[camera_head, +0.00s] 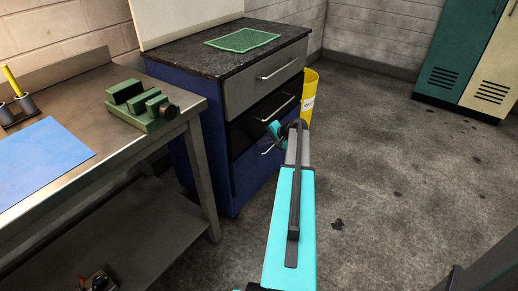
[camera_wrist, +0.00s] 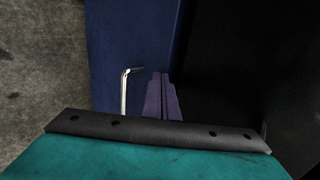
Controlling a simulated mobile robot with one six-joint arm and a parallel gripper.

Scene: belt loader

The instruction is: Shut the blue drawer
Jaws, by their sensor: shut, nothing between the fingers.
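The blue drawer (camera_head: 252,174) is the lowest front of the dark blue cabinet in the head view, under a black drawer (camera_head: 262,124) and a grey one (camera_head: 265,82). I cannot tell how far it stands out. In the wrist view the blue front (camera_wrist: 115,35) fills the middle, with its bent metal handle (camera_wrist: 125,92) left of my fingers. My gripper (camera_wrist: 160,76) is shut and empty, its fingers pointing at the blue front beside the handle. Whether they touch it is unclear. In the head view my arm hides the fingertips and part of the drawer.
A yellow bin (camera_head: 310,90) stands right of the cabinet. A steel workbench (camera_head: 75,103) with a green vise (camera_head: 143,108) and a blue sheet (camera_head: 38,160) is at left. The floor at right is mostly clear.

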